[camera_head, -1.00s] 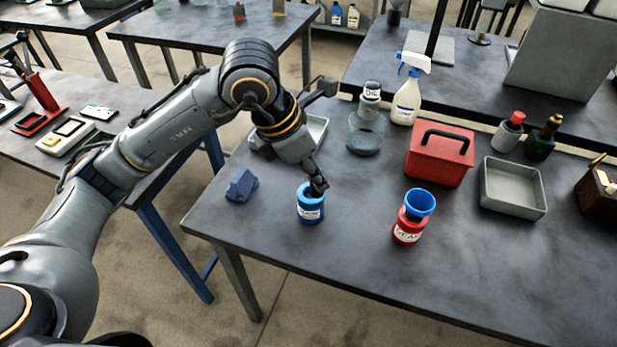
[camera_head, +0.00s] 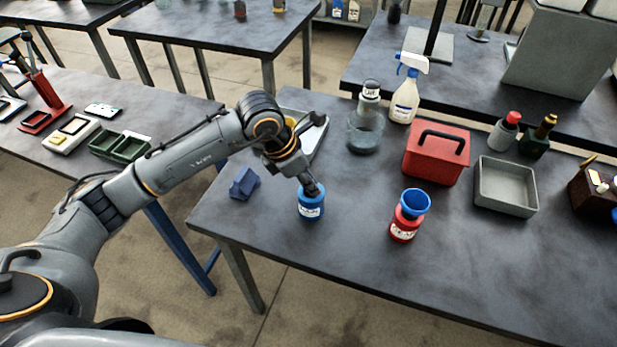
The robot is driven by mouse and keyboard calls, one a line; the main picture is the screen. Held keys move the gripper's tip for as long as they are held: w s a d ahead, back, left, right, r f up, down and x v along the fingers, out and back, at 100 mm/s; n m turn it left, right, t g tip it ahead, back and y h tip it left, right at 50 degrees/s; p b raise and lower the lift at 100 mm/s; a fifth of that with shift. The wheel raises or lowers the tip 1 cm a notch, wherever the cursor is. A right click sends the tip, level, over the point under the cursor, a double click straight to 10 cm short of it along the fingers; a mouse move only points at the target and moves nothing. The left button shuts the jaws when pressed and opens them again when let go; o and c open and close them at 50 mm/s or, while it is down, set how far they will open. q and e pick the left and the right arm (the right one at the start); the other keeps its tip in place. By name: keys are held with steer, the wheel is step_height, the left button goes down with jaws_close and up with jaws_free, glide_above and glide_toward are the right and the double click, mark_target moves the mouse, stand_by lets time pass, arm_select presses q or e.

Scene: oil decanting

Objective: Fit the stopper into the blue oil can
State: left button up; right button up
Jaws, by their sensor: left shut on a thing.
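The blue oil can (camera_head: 311,208) stands upright near the front left of the dark table, with a white label on its front. My left gripper (camera_head: 312,189) points down at the can's top from the upper left. Its fingers are closed at the can's mouth, on what seems to be the stopper. The stopper itself is hidden by the dark fingertips, so I cannot tell how deep it sits in the mouth. My right gripper is not in view.
A red can (camera_head: 404,229) with a blue funnel (camera_head: 416,203) in its top stands to the right. A crumpled blue cloth (camera_head: 244,184) lies left. Behind are a glass jar (camera_head: 364,132), a spray bottle (camera_head: 404,103), a red box (camera_head: 436,154) and a grey tray (camera_head: 505,208).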

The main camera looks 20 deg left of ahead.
arm_select(q)
steer(key=shift+f, duration=0.2)
steer(key=o, duration=0.9)
steer(key=shift+r, duration=0.1)
steer(key=shift+o, duration=0.2)
steer(key=shift+r, duration=0.25)
steer(key=b+v, duration=0.2)
steer(key=v, duration=1)
steer(key=shift+f, duration=0.2)
